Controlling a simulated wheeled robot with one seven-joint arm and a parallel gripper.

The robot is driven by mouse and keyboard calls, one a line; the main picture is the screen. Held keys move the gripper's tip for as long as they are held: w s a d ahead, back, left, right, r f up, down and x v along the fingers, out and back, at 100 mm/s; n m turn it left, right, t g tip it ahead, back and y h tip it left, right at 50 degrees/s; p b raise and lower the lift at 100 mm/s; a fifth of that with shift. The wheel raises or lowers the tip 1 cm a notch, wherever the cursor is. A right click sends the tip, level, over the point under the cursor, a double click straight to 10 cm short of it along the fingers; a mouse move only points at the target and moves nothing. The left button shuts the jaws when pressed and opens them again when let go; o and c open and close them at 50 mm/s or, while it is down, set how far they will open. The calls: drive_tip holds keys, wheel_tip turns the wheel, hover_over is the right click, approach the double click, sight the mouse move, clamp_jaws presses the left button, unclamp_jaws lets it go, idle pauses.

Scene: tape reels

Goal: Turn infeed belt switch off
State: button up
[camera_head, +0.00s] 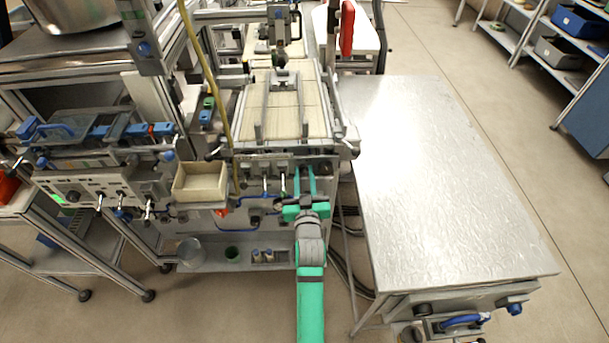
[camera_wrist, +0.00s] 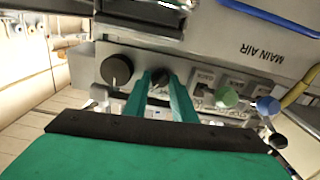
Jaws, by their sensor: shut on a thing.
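My gripper (camera_head: 305,172) is at the front control panel (camera_head: 250,165) of the machine, its green fingers pointing at the panel. In the wrist view my gripper (camera_wrist: 163,75) has its fingers on either side of a dark switch knob (camera_wrist: 160,88), closed on it. The fingers hide much of this knob, so its label and exact turn position cannot be read. A larger round black knob (camera_wrist: 117,70) sits just left of the fingers on the same panel. I cannot read which one is labelled infeed belt.
A beige open box (camera_head: 200,182) hangs left of my gripper. A metal table (camera_head: 440,180) stands close on the right.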

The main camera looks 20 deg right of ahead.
drive_tip(key=n, duration=0.6)
drive_tip(key=shift+n, duration=0.4)
drive_tip(key=n, duration=0.5)
drive_tip(key=shift+f+n, duration=0.1)
drive_tip(key=shift+n, duration=0.3)
drive_tip(key=o, duration=1.1)
drive_tip(key=shift+c, duration=0.2)
drive_tip(key=v, duration=1.1)
drive_tip(key=shift+w, duration=0.1)
